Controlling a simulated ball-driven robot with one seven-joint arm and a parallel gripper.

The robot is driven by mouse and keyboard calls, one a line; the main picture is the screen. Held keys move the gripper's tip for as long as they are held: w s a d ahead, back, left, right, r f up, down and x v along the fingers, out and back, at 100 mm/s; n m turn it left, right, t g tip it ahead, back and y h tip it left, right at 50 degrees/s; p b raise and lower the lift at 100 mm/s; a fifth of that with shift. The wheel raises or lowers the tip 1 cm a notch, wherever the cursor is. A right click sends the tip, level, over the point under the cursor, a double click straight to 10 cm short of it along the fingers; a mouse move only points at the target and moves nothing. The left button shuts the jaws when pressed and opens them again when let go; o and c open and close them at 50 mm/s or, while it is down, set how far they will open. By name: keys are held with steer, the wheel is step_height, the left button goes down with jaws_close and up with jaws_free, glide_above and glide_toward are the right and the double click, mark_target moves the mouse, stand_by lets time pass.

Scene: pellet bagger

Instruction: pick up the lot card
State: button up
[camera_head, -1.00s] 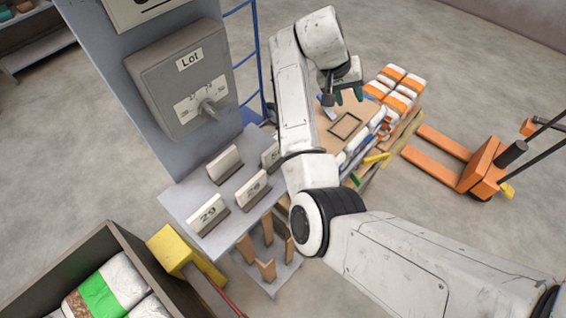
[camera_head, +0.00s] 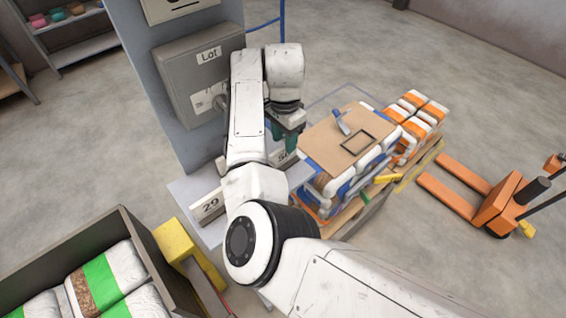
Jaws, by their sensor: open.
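Pale upright number cards stand in holders on a grey shelf (camera_head: 183,190) below the grey box labelled "Lot". A card reading 29 (camera_head: 210,206) shows at the left of my arm. Another card (camera_head: 284,157), seemingly reading 50, shows at the right of my arm, partly covered. My arm hides the rest of the shelf top, so I cannot tell which card is the lot card. My gripper (camera_head: 288,141) has dark green fingers and points down. It appears just above the right-hand card in the picture, open and with nothing visible in it. Contact cannot be made out.
The "Lot" box (camera_head: 198,75) on a grey column rises behind the shelf. A pallet stack topped by a brown board (camera_head: 325,150) stands close at the right. A bin of bags (camera_head: 60,255) and a yellow part (camera_head: 175,240) are at lower left. An orange pallet truck (camera_head: 490,205) is farther right.

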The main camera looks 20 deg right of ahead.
mark_target(283, 148)
steer(key=shift+s+a+f+b, duration=0.1)
steer(key=shift+f+b, duration=1.25)
steer(key=shift+f, duration=0.2)
steer(key=shift+s+a+f+b, duration=0.1)
steer(key=shift+f+b, duration=1.2)
steer(key=shift+f, duration=0.25)
jaws_close()
